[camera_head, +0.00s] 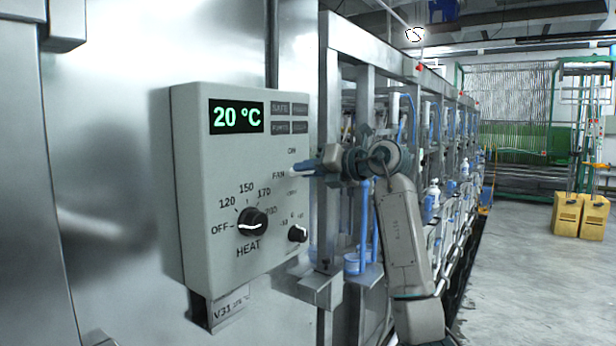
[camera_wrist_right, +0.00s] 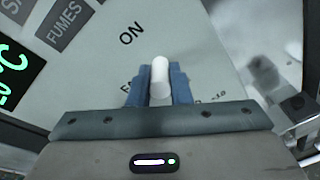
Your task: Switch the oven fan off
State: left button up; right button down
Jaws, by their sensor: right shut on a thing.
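The oven's grey control box (camera_head: 190,200) hangs on a steel wall in the head view, with a green "20 °C" display (camera_head: 237,117). The fan switch is a white toggle lever (camera_wrist_right: 160,76), seen in the right wrist view beside the "ON" label and a partly hidden "FAN" label. My right gripper (camera_head: 302,169) reaches in from the right to the box's front. Its blue fingers (camera_wrist_right: 160,88) are shut on the lever, one on each side. In the head view the gripper mostly hides the lever. My left gripper is not in view.
The black heat knob (camera_head: 252,223) sits below left of the gripper, its white mark near "OFF". A smaller knob (camera_head: 297,233) is below. A steel frame with blue tubes (camera_head: 364,225) stands close to the right of the box. Yellow containers (camera_head: 567,214) stand on the open floor far right.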

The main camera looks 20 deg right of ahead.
notch_tip(320, 180, down, 2)
jog(key=t+y+b, duration=0.1)
jog(key=t+b, duration=0.1)
jog(key=b, duration=0.1)
jog(key=shift+y, duration=0.3)
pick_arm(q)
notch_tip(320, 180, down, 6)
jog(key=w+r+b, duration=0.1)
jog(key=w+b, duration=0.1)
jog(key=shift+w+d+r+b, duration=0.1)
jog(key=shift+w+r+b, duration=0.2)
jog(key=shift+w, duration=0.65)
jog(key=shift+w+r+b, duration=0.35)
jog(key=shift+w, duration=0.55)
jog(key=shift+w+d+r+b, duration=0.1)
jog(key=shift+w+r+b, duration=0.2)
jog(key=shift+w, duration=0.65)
pick_arm(e)
jog(key=shift+w+f+t+y, duration=0.1)
jog(key=shift+f+t+y, duration=0.1)
jog(key=shift+t+y, duration=0.45)
jog(key=shift+f+t+y, duration=0.15)
jog(key=shift+t+y, duration=0.3)
jog(key=shift+t, duration=0.4)
jog(key=c, duration=1.3)
grip_release()
jog(key=shift+f, duration=0.1)
